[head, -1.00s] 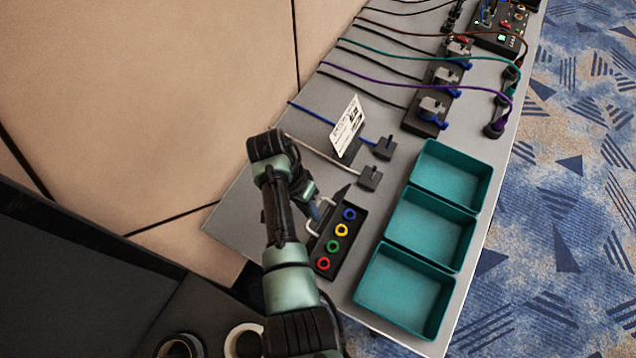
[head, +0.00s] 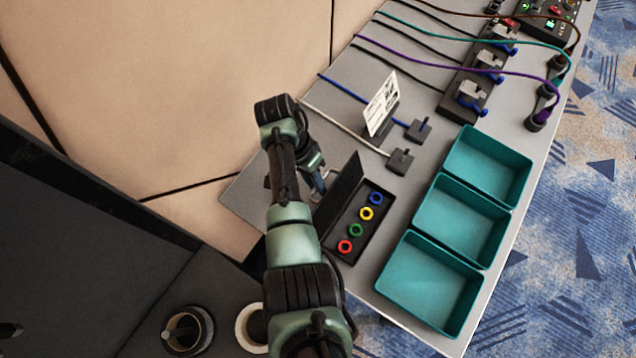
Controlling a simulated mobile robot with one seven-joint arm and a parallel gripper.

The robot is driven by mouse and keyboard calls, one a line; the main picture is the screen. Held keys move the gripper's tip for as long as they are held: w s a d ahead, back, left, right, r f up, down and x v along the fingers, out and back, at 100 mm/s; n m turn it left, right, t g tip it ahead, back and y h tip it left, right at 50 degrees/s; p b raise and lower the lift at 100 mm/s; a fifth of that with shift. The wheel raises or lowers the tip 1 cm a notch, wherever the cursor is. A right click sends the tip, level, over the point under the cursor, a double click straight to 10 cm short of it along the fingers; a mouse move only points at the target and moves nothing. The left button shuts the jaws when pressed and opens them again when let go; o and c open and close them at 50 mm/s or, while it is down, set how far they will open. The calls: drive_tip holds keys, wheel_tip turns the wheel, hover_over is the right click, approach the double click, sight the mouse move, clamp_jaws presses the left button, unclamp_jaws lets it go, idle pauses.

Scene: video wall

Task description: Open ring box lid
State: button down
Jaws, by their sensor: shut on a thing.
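The black ring box (head: 374,236) stands on the grey table, with red, green, yellow and blue rings in a row inside. Its dark lid (head: 340,190) stands up steeply along the box's left side. My gripper (head: 318,190) is at the lid's left, outer side, partly hidden behind my arm and the lid. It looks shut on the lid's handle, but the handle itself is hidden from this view.
Three teal trays (head: 419,236) stand right of the box, near the table's right edge. A white card (head: 381,104) and two dark blocks with cables (head: 400,161) stand behind the box. Connectors and more cables lie farther back.

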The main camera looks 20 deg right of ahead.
drive_tip(key=shift+w+a+f, duration=0.45)
drive_tip(key=shift+w+a, duration=0.05)
drive_tip(key=shift+a, duration=0.15)
drive_tip(key=shift+w+r, duration=0.1)
drive_tip(key=shift+w, duration=0.1)
drive_tip(key=c, duration=0.9)
unclamp_jaws()
drive_tip(key=shift+w+a, duration=0.2)
drive_tip(key=shift+w, duration=0.1)
